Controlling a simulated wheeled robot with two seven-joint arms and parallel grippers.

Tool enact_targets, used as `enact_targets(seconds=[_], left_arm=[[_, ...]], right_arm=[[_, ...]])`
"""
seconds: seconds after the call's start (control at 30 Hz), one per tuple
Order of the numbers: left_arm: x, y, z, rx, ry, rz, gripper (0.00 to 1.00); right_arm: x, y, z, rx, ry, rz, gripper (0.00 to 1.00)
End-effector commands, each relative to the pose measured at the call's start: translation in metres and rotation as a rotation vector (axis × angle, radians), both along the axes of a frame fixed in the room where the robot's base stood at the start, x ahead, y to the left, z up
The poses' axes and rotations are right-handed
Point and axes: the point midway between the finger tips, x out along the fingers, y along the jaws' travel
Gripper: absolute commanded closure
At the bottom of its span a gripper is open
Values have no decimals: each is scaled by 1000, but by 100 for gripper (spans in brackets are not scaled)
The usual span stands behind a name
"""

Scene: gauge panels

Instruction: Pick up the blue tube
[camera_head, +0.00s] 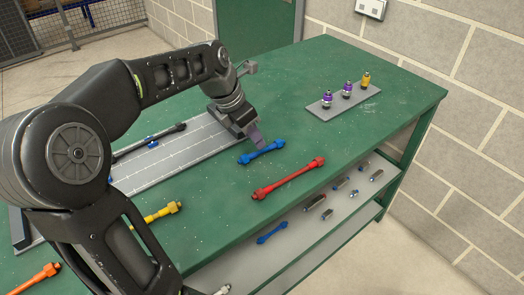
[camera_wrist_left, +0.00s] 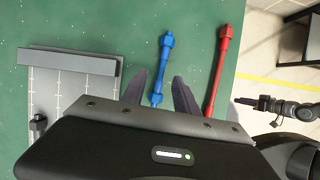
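A blue tube (camera_head: 261,152) with hex-shaped ends lies on the green table, just right of the grey panel. My left gripper (camera_head: 258,143) is at the tube's left end in the head view, its fingers pointing down. In the left wrist view the fingers (camera_wrist_left: 172,88) are spread apart and empty. The blue tube (camera_wrist_left: 163,66) runs into the gap between them, with its near end close to the gripper body. Whether the fingers touch it is not clear. A second blue tube (camera_head: 272,232) lies on the lower shelf.
A red tube (camera_head: 288,178) lies close right of the blue one, also in the left wrist view (camera_wrist_left: 219,70). The grey panel (camera_head: 172,160) is left. Yellow (camera_head: 158,215) and orange (camera_head: 36,279) tubes lie nearer. A grey block (camera_head: 343,102) holds gauge fittings. A dark gripper-like part (camera_wrist_left: 285,106) shows at right.

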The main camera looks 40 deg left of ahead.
Motion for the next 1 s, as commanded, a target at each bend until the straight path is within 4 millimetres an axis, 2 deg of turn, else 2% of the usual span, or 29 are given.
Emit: enact_targets(seconds=[0.4, 1.0], left_arm=[[15, -10, -46, -1, 3, -1, 64], [16, -10, -48, 0, 1, 0, 64]], right_arm=[[0, 0, -1, 0, 0, 0, 64], [0, 0, -1, 0, 0, 0, 64]])
